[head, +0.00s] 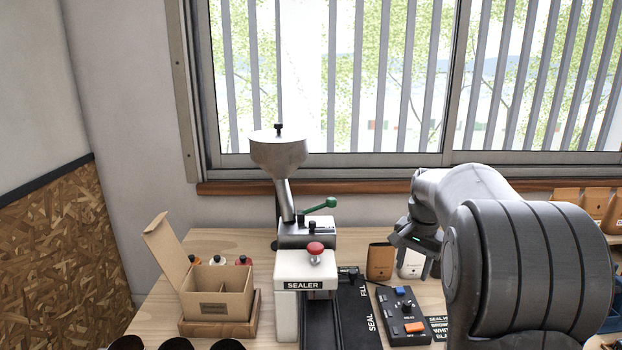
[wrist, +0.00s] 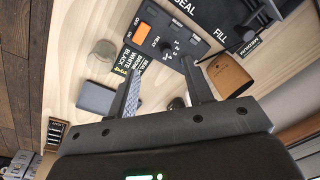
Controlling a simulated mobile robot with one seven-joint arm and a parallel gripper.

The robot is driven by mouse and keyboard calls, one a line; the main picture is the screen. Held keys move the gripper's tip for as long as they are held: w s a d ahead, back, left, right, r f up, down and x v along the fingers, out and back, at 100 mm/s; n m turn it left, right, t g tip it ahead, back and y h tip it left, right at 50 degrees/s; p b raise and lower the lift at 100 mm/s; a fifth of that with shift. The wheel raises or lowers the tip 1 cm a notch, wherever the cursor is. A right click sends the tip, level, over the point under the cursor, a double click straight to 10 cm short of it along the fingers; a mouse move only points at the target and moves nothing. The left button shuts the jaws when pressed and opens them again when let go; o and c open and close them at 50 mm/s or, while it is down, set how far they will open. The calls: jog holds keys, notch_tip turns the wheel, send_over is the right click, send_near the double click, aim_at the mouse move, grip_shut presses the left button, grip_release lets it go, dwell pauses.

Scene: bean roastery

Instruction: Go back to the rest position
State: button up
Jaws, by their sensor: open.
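My gripper (wrist: 161,75) is open, its two dark fingers apart over the worktop in the wrist view. No object shows clamped between them. In the head view my gripper (head: 416,242) hangs at the end of my arm, on the right above the table, and its fingers are partly hidden. A brown pouch (head: 380,262) and a white pouch (head: 411,264) stand on the table close by it. The brown pouch also shows beside the right finger in the wrist view (wrist: 229,74); I cannot tell whether they touch.
The sealer (head: 300,268) and the hopper machine (head: 280,157) stand mid-table. A control box (head: 402,318) lies in front of the pouches. An open carton (head: 218,306) is at left. Several bags (head: 580,198) stand at far right. A grey square item (wrist: 95,97) lies near the left finger.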

jog(key=s+a+r+n+t, duration=0.1)
jog(key=s+a+r+n, duration=0.15)
jog(key=s, duration=0.55)
jog(key=s+a+r+n+t, duration=0.1)
jog(key=s+a+r+n, duration=0.2)
jog(key=s, duration=0.4)
jog(key=s+a+f+n+t, duration=0.1)
jog(key=s+a, duration=0.1)
jog(key=s, duration=0.5)
jog(key=s+a+f+n+t, duration=0.1)
jog(key=s+a+f, duration=0.1)
jog(key=s, duration=0.6)
jog(key=shift+s+a+n, duration=0.15)
jog(key=shift+a+n, duration=0.2)
jog(key=shift+a, duration=0.05)
jog(key=shift+c, duration=0.5)
